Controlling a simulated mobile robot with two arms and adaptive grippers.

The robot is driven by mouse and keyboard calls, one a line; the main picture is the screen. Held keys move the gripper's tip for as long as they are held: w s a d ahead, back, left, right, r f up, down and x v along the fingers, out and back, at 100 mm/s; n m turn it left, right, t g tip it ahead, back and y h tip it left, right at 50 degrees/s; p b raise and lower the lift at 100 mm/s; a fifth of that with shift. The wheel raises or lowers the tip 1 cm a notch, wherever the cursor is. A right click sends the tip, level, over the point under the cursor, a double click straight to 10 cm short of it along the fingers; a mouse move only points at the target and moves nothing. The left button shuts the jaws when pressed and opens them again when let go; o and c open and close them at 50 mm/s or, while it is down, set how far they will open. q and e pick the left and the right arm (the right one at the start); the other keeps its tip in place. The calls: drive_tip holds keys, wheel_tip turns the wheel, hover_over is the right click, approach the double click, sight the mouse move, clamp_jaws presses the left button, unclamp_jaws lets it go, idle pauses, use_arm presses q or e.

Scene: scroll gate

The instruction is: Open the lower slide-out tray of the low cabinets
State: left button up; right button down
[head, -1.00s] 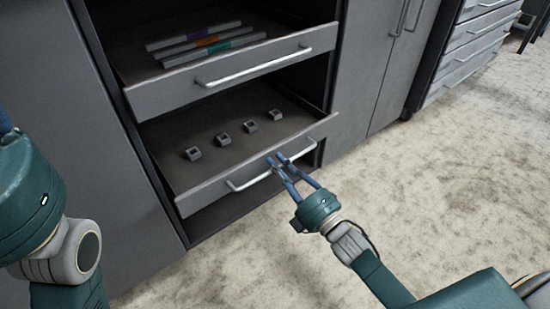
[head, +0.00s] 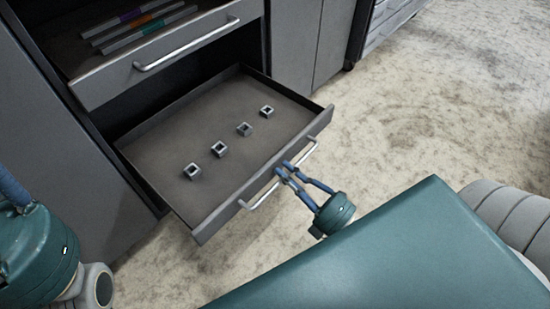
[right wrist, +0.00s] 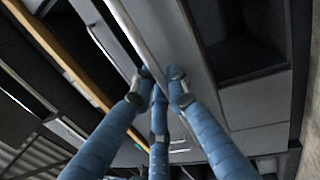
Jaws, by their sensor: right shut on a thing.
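The lower slide-out tray (head: 255,113) is grey and stands well out of the cabinet, over the floor. Several small square metal pieces lie on it in a row. Its silver bar handle (head: 262,196) runs along the front. My right gripper (head: 287,171) is shut on the middle of this handle; its blue fingers close around the bar. In the right wrist view the fingers (right wrist: 160,85) meet at the bar (right wrist: 128,35). My left gripper is out of view; only part of my left arm shows at the left edge.
The upper tray (head: 170,57) with its own bar handle holds several coloured-label binders and sits above and behind the lower tray. Closed cabinet doors (head: 300,40) stand to the right. The carpet (head: 420,120) at the right is clear.

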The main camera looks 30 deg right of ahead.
drive_tip(key=shift+s+d+f, duration=0.15)
drive_tip(key=shift+s+f, duration=0.1)
drive_tip(key=shift+s, duration=0.35)
drive_tip(key=c, duration=1.8)
unclamp_jaws()
drive_tip(key=shift+r, duration=0.1)
drive_tip(key=v, duration=1.2)
